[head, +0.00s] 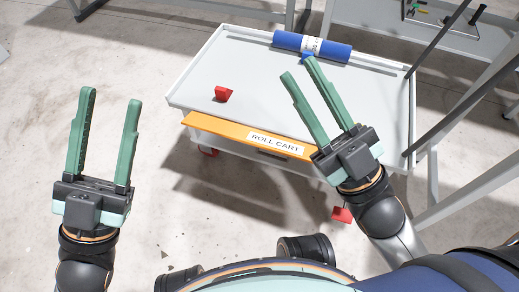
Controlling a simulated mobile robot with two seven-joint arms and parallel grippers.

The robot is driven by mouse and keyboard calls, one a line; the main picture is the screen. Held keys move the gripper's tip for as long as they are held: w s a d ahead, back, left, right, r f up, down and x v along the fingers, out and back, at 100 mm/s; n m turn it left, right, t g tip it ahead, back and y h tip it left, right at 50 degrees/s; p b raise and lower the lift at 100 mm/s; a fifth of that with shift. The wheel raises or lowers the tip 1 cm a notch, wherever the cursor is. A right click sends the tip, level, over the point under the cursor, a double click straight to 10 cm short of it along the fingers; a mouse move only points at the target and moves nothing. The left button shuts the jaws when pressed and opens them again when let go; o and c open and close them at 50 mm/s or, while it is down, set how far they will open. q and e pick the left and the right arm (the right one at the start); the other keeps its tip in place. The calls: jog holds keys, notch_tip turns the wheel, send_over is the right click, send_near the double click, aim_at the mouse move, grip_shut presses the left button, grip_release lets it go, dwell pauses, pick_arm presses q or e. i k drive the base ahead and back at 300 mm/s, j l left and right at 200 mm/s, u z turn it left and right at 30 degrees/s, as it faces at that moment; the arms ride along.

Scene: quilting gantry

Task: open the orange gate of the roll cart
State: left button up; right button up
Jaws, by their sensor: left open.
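The roll cart (262,90) is a pale tray with low rims. Its orange gate (222,129) runs along the near edge and bears a white "ROLL CART" label. I cannot tell whether the gate is latched. The gate's right end is partly hidden by my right gripper (299,68). That gripper is open and empty, with its fingers over the cart's tray in the picture; contact cannot be told. My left gripper (111,96) is open and empty, to the left of the cart and apart from the gate.
A blue roll (340,50) with a white label lies along the tray's far side. Red parts show below the cart. Grey frame legs and bars stand at the right. The floor at the left is clear.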

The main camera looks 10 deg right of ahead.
aim_at(290, 148)
jog(key=i+j, duration=0.15)
jog(key=j, duration=0.15)
jog(key=i+j, duration=0.15)
jog(key=j, duration=0.15)
jog(key=i+j, duration=0.15)
jog(key=j, duration=0.15)
jog(key=i+j+z, duration=0.15)
jog(key=j+z, duration=0.55)
jog(key=i+j+z, duration=0.1)
jog(key=i+z, duration=0.4)
jog(key=j, duration=0.1)
